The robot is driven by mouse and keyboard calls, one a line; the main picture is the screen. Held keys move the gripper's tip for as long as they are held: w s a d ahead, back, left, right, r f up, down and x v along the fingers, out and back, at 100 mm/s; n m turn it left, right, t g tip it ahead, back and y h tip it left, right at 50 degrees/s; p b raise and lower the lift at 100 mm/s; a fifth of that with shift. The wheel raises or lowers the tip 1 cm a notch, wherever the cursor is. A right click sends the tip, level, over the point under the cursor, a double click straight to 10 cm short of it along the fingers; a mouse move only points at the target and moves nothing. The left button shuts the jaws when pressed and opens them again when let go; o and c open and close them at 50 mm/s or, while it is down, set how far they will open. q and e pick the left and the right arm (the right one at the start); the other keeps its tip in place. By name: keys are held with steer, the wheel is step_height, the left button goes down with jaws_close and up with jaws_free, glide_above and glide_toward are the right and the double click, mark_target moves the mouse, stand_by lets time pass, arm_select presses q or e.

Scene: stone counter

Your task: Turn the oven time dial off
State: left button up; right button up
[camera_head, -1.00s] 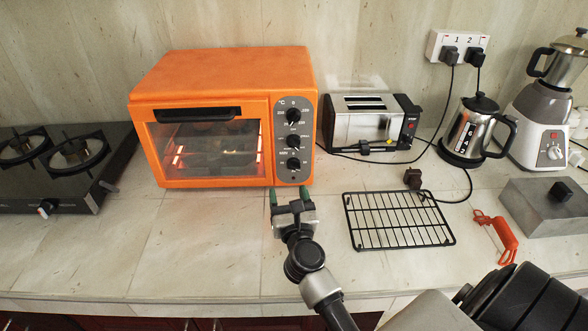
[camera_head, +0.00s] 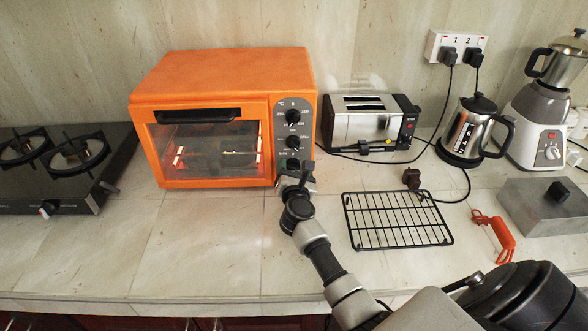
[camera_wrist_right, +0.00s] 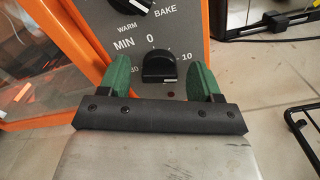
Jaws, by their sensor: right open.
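The orange oven (camera_head: 222,70) stands on the counter with its glowing heaters visible through the glass door. Its grey panel on the right carries a column of black dials. The lowest, the time dial (camera_wrist_right: 160,68), is marked MIN, 0 and 10 in the right wrist view; a pale mark shows low on its knob. My right gripper (camera_head: 296,168) is in front of this dial and partly hides it in the head view. In the right wrist view, its green fingers (camera_wrist_right: 158,76) are open, one on each side of the knob. I cannot tell whether they touch it. My left gripper is not in view.
A toaster (camera_head: 365,125) stands right of the oven, with a black wire rack (camera_head: 398,219) in front. A kettle (camera_head: 470,130) and blender (camera_head: 540,115) are farther right. A gas hob (camera_head: 60,175) is at the left. The counter before the oven is clear.

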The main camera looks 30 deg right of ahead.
steer(key=shift+w, duration=0.1)
steer(key=shift+c, duration=0.4)
steer(key=c, duration=0.8)
